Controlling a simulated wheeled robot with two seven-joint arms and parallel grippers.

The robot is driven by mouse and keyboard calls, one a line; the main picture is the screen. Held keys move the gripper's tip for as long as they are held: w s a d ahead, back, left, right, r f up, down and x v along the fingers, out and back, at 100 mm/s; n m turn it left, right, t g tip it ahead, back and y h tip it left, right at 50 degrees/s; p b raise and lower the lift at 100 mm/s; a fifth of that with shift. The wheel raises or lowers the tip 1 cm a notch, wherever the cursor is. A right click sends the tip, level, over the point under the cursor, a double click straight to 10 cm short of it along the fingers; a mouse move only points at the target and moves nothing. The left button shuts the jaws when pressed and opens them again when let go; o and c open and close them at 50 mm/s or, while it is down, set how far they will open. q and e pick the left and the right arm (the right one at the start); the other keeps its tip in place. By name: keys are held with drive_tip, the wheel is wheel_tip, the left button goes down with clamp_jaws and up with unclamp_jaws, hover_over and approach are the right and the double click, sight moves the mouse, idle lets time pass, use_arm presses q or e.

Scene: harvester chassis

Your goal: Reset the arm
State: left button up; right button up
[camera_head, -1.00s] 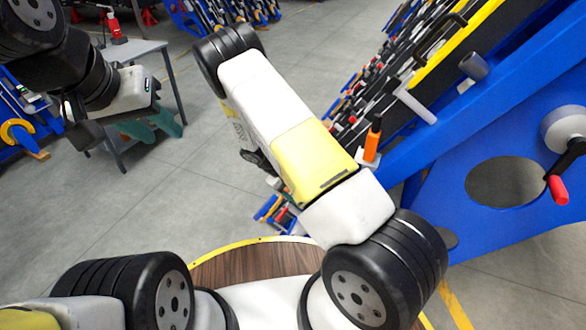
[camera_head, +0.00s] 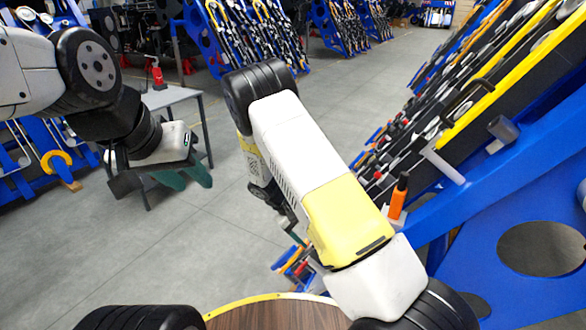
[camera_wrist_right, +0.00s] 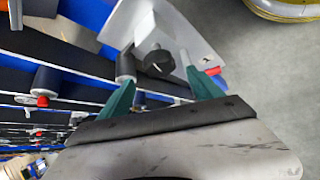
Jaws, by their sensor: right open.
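My left gripper (camera_head: 183,177) has green fingers and hangs at the left of the head view, in front of a grey table. Nothing shows in its fingers, but from this angle I cannot tell how far apart they are. My right arm (camera_head: 320,180), white and yellow, reaches up through the middle of the head view and hides most of its gripper. In the right wrist view my right gripper (camera_wrist_right: 160,77) has its two green fingers spread wide, with no object held. A black knob (camera_wrist_right: 158,62) shows beyond the fingers; I cannot tell how close it is.
An orange-handled tool (camera_head: 398,197) is near my right arm. The grey table (camera_head: 172,96) bears a red bottle (camera_head: 157,74). Open floor (camera_head: 190,240) lies between the table and my right arm.

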drive_tip(key=s+d+r+m+t+y, duration=0.1)
drive_tip(key=s+r+m+y, duration=0.2)
drive_tip(key=r, duration=1)
drive_tip(key=s+d+r+m+y, duration=0.1)
drive_tip(key=s+r+y, duration=0.3)
drive_tip(key=r, duration=0.9)
drive_tip(key=s+r+m+t+y, duration=0.1)
drive_tip(key=s+r+t, duration=0.1)
drive_tip(key=s+r, duration=0.4)
drive_tip(key=s+d+r+t+y, duration=0.1)
drive_tip(key=s+r+t, duration=0.1)
drive_tip(key=s+r, duration=0.4)
drive_tip(key=s, duration=0.5)
drive_tip(key=shift+d+m+t, duration=0.25)
drive_tip(key=shift+m+t, duration=0.15)
drive_tip(key=shift+s, duration=0.1)
